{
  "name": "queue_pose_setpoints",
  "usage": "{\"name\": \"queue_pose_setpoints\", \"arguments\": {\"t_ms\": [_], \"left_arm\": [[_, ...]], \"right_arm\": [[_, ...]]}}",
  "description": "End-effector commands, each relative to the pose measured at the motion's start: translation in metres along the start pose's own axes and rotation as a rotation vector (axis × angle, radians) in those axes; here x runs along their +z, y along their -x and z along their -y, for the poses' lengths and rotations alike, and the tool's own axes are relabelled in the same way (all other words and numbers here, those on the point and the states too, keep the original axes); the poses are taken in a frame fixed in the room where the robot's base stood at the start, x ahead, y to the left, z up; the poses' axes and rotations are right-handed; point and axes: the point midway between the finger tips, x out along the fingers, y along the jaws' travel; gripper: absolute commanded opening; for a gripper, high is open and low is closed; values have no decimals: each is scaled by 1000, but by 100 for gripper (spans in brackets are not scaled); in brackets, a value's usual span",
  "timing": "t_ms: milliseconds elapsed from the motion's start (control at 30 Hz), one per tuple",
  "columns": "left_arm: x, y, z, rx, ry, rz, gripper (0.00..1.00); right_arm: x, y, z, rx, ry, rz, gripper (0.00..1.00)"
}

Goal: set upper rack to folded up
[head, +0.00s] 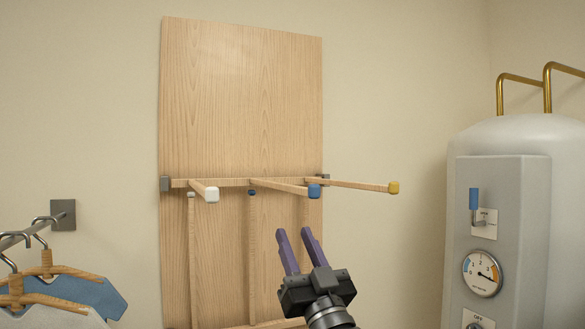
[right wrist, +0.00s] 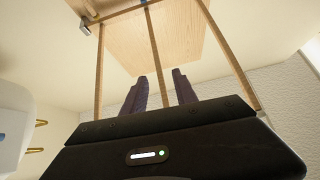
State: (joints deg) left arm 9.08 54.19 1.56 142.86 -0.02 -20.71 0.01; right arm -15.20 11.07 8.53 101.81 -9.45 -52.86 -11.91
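The upper rack is a wooden crossbar with three rods that stick out level from a tall wooden board (head: 245,95). Its rods end in a white cap (head: 211,194), a blue cap (head: 314,191) and a yellow cap (head: 394,188). My right gripper (head: 294,232) is below the rods, under the blue-capped one, with its two purple fingers apart, pointing up and empty. In the right wrist view the rods (right wrist: 156,48) show from below, beyond the fingers (right wrist: 158,78), with no clear contact. My left gripper is not in view.
Lower rods (head: 252,250) stand upright against the board below the upper rack. A grey tank (head: 505,220) with a gauge (head: 482,274) and brass pipes stands at right. Hangers (head: 50,272) with clothes hang from a wall rail at left. Space in front of the upper board is clear.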

Motion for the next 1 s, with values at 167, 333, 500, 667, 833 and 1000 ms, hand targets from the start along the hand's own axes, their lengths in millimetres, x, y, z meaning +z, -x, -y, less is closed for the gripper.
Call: {"name": "queue_pose_setpoints", "arguments": {"t_ms": [167, 333, 500, 667, 833, 1000], "left_arm": [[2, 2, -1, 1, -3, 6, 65], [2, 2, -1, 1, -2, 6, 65], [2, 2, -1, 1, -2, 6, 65], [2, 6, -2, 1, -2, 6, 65], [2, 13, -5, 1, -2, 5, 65], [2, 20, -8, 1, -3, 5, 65]], "right_arm": [[-49, -10, -3, 10, 42, -118, 35], [-50, -10, -3, 10, 44, -122, 35], [-49, -11, -3, 10, 43, -120, 35], [-50, -22, -3, 10, 43, -118, 35], [-54, -47, -3, 9, 42, -118, 35], [-57, -73, -3, 9, 42, -118, 35]]}}
